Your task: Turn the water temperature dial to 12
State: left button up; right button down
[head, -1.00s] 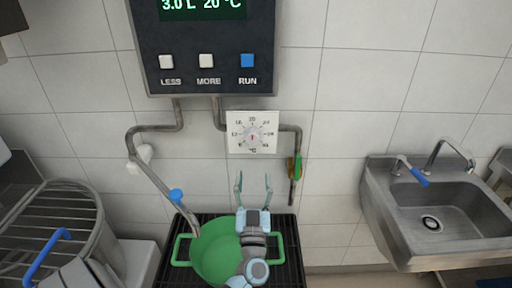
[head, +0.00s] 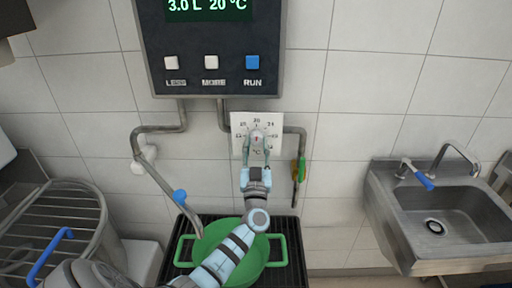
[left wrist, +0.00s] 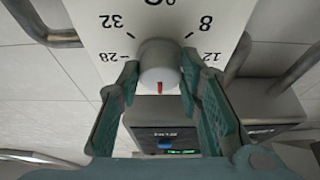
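The temperature dial is a white square plate (head: 238,122) with numbers and a grey round knob (head: 257,134) on the tiled wall. In the left wrist view the plate appears upside down, with 8, 12, 28 and 32 readable. The knob (left wrist: 158,62) has a red mark pointing down in that picture, between 28 and 12, toward the 20 side. My left gripper (head: 257,142) is in front of the dial, its two fingers (left wrist: 159,68) on either side of the knob. They look slightly apart from it; contact is not clear. My right gripper is not in view.
A control panel (head: 210,40) above reads 3.0 L and 20 °C. Pipes (head: 140,140) run on both sides of the dial, with a green-handled valve (head: 301,167) at right. A green pot (head: 215,235) stands below my arm. A sink (head: 440,205) is at right.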

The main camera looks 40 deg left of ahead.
pick_arm(q)
jog(key=shift+c, duration=1.4)
jog(key=shift+n, duration=0.4)
